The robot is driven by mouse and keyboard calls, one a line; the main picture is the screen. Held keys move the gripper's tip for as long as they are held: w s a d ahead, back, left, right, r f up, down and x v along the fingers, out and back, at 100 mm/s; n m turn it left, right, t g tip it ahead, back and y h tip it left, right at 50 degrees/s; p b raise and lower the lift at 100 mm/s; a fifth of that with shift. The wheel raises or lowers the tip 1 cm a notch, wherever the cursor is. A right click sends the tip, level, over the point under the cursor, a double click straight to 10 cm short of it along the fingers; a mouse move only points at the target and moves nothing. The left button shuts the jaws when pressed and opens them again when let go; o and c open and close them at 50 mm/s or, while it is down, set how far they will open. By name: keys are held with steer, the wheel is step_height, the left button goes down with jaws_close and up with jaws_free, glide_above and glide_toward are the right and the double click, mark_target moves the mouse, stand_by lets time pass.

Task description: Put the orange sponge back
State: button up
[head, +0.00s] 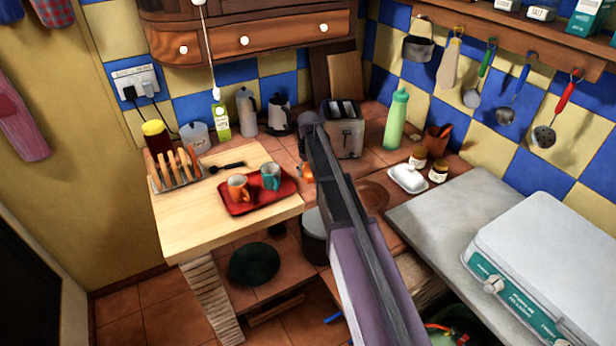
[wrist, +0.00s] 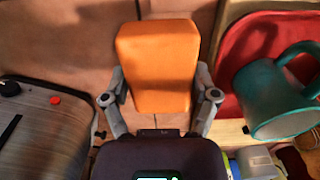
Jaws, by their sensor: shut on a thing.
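My gripper (wrist: 161,84) is shut on the orange sponge (wrist: 157,52), with a finger on each side of it in the wrist view. The sponge's broad face fills the space between the fingers and extends past their tips. In the head view a small part of the orange sponge (head: 306,173) shows between the red tray and the toaster. My arm hides the rest of it and most of the gripper there.
A red tray (head: 285,201) with an orange mug (head: 238,188) and a teal mug (head: 270,177) is close beside the gripper. The toaster (head: 345,138) stands on its other side. A butter dish (head: 408,178) and jars are farther right.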

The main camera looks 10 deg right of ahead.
mark_target(308, 166)
steer(key=shift+w, duration=0.1)
steer(key=shift+w, duration=0.35)
steer(key=shift+w+d+f+b, duration=0.1)
steer(key=shift+w+f+b, duration=0.15)
steer(key=shift+f+b, duration=1.6)
steer(key=shift+f, duration=0.15)
steer(key=o, duration=0.9)
steer(key=shift+c, duration=0.2)
step_height(308, 166, up, 12)
steer(key=p, duration=1.2)
steer(key=shift+r, duration=0.2)
